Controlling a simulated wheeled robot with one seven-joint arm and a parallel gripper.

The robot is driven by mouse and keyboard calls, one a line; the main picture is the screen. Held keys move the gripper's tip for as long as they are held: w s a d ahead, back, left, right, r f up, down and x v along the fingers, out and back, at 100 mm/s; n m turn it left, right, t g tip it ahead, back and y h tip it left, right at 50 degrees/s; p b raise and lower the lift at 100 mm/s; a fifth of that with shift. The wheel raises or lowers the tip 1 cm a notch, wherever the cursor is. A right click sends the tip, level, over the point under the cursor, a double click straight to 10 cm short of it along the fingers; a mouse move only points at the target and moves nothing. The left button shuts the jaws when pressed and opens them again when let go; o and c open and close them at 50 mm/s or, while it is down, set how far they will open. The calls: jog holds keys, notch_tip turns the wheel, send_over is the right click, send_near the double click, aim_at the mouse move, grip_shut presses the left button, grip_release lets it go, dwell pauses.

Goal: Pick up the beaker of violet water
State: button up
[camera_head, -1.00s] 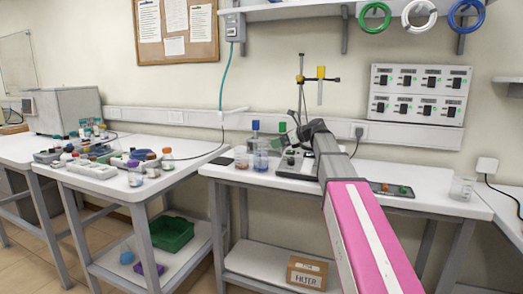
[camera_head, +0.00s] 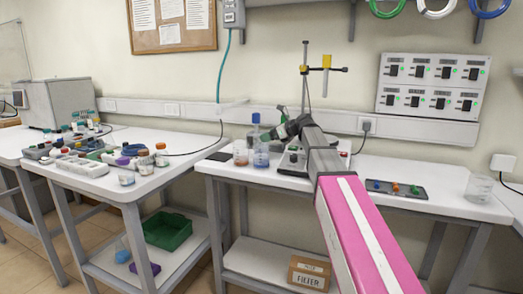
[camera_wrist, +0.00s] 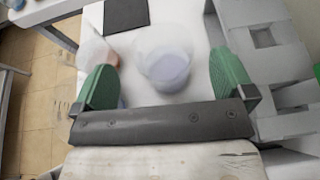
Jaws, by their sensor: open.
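A clear beaker with pale violet water (camera_wrist: 169,66) stands upright on the white table, seen in the wrist view between the two green fingers of my gripper (camera_wrist: 168,80). The fingers are open and stand apart from it on both sides. In the head view the beaker with blue-violet liquid (camera_head: 261,157) stands near the left end of the middle table, and my gripper (camera_head: 262,139) is right by it, partly covering it. A second beaker with reddish liquid (camera_head: 240,155) stands close on its left; it also shows partly behind the left finger in the wrist view (camera_wrist: 92,52).
A dark flat pad (camera_head: 219,156) lies left of the beakers. A stand with a yellow clamp (camera_head: 305,75) rises behind my arm. An empty beaker (camera_head: 479,188) and a dark tray (camera_head: 396,189) are at the right. The left table holds several containers.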

jog(key=x, duration=0.4)
jog(key=shift+w+a+f, duration=0.25)
jog(key=shift+f, duration=0.1)
jog(key=c, duration=1.1)
jog(key=shift+r, duration=0.1)
jog(key=shift+c, duration=0.2)
